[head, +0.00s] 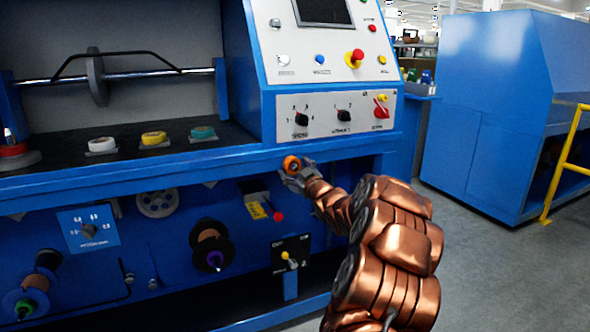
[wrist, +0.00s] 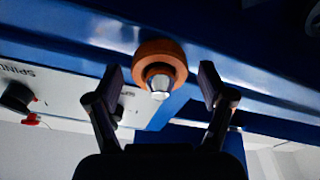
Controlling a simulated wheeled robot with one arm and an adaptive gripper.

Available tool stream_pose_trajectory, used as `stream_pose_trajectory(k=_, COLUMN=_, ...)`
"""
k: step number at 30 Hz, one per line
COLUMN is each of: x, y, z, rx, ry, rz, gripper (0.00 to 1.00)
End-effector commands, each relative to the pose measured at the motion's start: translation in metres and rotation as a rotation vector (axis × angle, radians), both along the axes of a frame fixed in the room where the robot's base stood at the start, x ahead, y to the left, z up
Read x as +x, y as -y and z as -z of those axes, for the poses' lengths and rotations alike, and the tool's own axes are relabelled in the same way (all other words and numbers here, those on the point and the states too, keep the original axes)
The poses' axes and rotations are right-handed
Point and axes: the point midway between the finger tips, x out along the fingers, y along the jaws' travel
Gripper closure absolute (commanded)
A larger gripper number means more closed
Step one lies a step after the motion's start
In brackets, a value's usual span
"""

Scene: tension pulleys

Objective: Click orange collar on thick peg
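The orange collar (head: 291,163) is at the blue machine's front edge, just below the control panel. In the wrist view the orange collar (wrist: 178,57) sits around a short peg with a shiny metal end (wrist: 159,94). I cannot tell from these frames how far it is seated or whether it is clicked in. My gripper (head: 295,177) is at the collar in the head view. In the wrist view my gripper (wrist: 160,73) is open, with one finger on each side of the collar and visible gaps between. The peg's base is hidden behind the collar.
The blue rail (head: 150,167) runs behind the collar. White, yellow and teal rolls (head: 154,138) rest on the dark shelf to the left. The knob panel (head: 334,116) is just above. A brown spool (head: 211,243) and a toggle box (head: 291,252) are below. Open floor lies right.

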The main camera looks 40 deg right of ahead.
Motion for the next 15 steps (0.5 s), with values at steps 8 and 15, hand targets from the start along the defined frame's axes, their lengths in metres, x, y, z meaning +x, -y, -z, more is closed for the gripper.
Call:
stream_pose_trajectory(k=8, x=0.0, y=0.0, z=0.0, rx=0.0, ry=0.0, rz=0.0, gripper=0.13)
stream_pose_trajectory(k=15, x=-0.01, y=-0.002, z=0.001, rx=0.001, ry=0.001, rz=0.001, gripper=0.13)
